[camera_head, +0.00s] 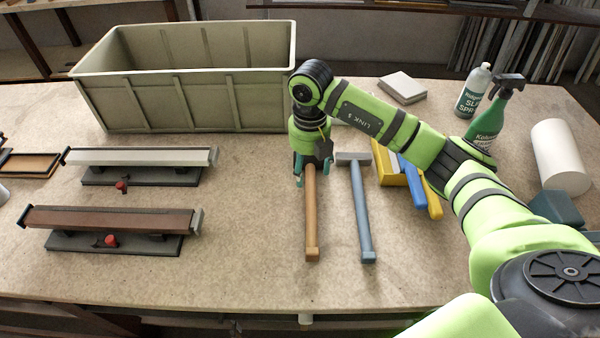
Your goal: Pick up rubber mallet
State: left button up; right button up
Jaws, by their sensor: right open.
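A tool with a wooden handle (312,220), probably the rubber mallet, lies on the workbench with its handle end toward the front edge. Its head end is hidden by my right gripper, so I cannot see the head clearly. My right gripper (313,174) points down over that far end. It is open, with its teal fingers to either side of the upper handle. I cannot tell whether they touch it. A hammer with a blue handle (361,210) and a grey head lies just to the right, apart from the wooden handle. My left gripper is not in view.
A large grey-green bin (190,103) stands behind left. Two clamped profiles, one white (140,157) and one brown (110,220), lie at left. A yellow box (388,165), a green spray bottle (488,120) and a white cylinder (560,157) are at right. The front middle bench is clear.

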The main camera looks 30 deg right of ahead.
aim_at(308, 189)
jog(key=shift+s+f+p, duration=0.2)
jog(key=shift+s+p, duration=0.15)
jog(key=shift+s, duration=0.3)
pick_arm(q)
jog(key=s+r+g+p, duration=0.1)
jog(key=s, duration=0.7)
pick_arm(e)
jog(key=shift+a+f, duration=0.1)
jog(key=shift+f, duration=0.85)
notch_tip(308, 189, down, 3)
jog(key=shift+w+r+p, duration=0.15)
jog(key=shift+p, duration=0.75)
jog(key=shift+f, duration=0.95)
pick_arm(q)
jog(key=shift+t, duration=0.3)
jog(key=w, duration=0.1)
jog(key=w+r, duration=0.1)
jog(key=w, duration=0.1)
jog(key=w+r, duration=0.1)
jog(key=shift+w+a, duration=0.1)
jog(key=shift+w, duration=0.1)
pick_arm(e)
jog(key=shift+c, duration=0.4)
grip_shut()
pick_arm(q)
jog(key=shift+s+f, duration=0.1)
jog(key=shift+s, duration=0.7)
pick_arm(e)
jog(key=shift+w, duration=0.1)
